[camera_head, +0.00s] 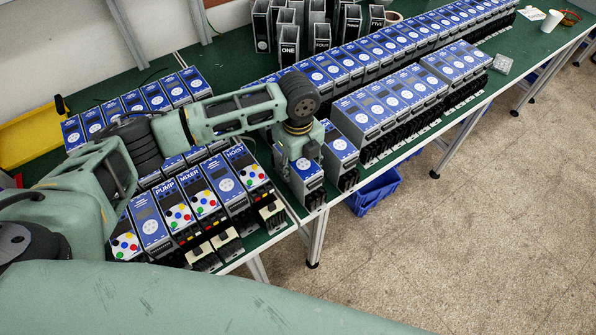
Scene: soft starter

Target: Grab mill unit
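My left arm reaches in from the left, and its gripper (300,150) points down over a blue-topped grey unit (310,188) near the table's front edge. The fingers are hidden behind the wrist and housing, so I cannot tell whether they are open or touch that unit. No label reading MILL is legible. Units with coloured buttons read PUMP (180,215), MIXER (205,201) and HOIST (254,174). Another button unit (125,245) at the far left has its label covered by my arm. My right gripper is not in view.
Long rows of blue-topped units (400,95) fill the green table (520,38). Dark boxes, one labelled ONE (289,45), stand at the back. A yellow tray (28,135) lies at the left. A blue crate (373,192) is below the table. The floor in front is clear.

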